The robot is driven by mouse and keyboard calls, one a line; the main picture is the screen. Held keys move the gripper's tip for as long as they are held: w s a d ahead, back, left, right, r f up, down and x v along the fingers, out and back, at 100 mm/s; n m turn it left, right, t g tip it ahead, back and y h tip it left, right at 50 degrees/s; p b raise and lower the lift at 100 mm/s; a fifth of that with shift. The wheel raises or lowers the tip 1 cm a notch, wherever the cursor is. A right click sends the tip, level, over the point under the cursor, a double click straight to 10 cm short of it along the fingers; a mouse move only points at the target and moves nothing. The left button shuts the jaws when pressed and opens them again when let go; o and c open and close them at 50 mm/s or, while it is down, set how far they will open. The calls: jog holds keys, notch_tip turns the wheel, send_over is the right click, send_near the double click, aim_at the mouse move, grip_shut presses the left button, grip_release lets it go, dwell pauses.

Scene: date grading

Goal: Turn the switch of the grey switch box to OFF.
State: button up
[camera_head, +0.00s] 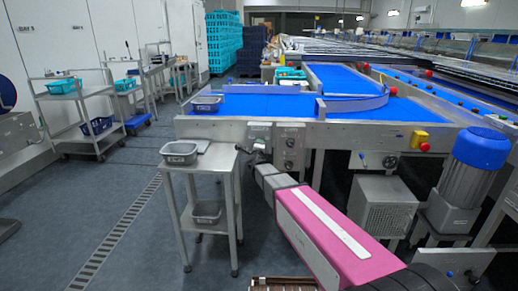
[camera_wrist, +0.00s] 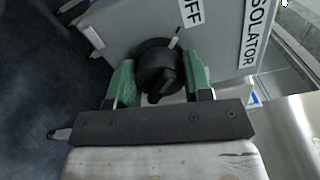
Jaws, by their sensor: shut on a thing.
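The grey switch box (camera_wrist: 225,35) fills the top of the wrist view, with part of an "OFF" label and an "ISOLATOR" label on its face. Its round black switch (camera_wrist: 158,62) sits between the green fingers of my gripper (camera_wrist: 159,78), which is shut on it. A short white mark shows at the switch's upper right edge, close to the OFF label. I cannot tell if this mark is on the switch or on the box. In the head view the box (camera_head: 259,130) is small, at the conveyor's front edge, with my gripper (camera_head: 256,157) just below it.
A steel stand (camera_head: 206,158) with grey trays is just left of my gripper. The blue conveyor (camera_head: 260,104) lies behind the box. A control panel (camera_head: 290,145) is close on the right.

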dwell(0.3)
jog(key=o, duration=0.9)
jog(key=s, duration=1)
jog(key=shift+s+a, duration=0.2)
jog(key=shift+s, duration=0.2)
